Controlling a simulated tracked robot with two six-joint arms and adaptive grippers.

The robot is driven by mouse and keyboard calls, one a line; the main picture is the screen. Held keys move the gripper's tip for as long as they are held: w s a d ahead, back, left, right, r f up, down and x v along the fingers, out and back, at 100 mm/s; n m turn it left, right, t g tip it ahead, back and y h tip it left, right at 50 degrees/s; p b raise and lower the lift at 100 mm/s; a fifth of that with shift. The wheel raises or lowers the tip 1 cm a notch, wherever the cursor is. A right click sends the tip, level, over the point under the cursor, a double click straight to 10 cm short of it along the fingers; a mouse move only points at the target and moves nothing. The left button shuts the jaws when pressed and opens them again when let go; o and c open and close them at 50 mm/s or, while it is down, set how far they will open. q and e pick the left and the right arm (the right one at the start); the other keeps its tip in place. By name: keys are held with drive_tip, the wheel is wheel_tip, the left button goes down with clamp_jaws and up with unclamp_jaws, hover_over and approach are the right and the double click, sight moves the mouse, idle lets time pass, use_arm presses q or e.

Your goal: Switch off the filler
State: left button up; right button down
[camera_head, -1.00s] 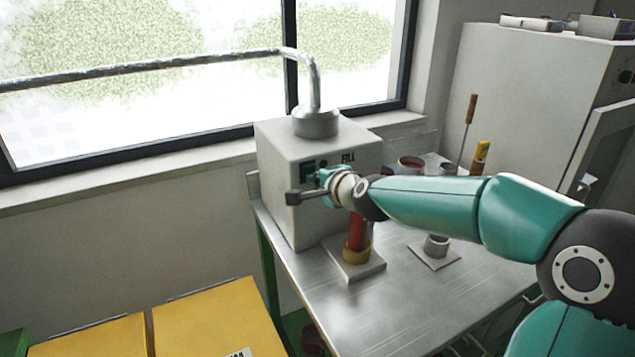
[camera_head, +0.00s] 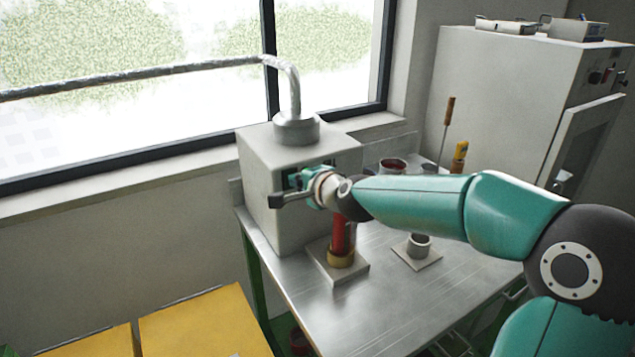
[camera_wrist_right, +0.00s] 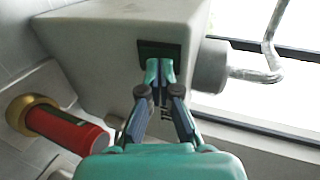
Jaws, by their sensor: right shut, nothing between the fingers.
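The filler (camera_head: 258,160) is a light grey box on the metal table, with a pipe rising from the round collar on its top. Its front carries a dark switch panel, which shows in the right wrist view as a dark rectangle (camera_wrist_right: 146,46). My right gripper (camera_head: 293,181) is shut and empty, its fingertips (camera_wrist_right: 159,68) at the dark panel. Whether they touch it I cannot tell, and the fingers and wrist hide most of the panel. A red cylinder (camera_head: 340,232) in a brass ring stands in front of the filler. My left gripper is not in view.
The metal table (camera_head: 335,308) has clear room at its front. A small grey cup (camera_head: 418,246) stands on a plate to the right. A large grey cabinet (camera_head: 500,100) is at the back right, and yellow boxes (camera_head: 200,325) are at the lower left.

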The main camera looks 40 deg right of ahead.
drive_tip(key=p+v, duration=0.3)
drive_tip(key=v, duration=0.9)
drive_tip(key=shift+s+r, duration=0.25)
drive_tip(key=shift+r, duration=0.2)
drive_tip(key=shift+d, duration=0.1)
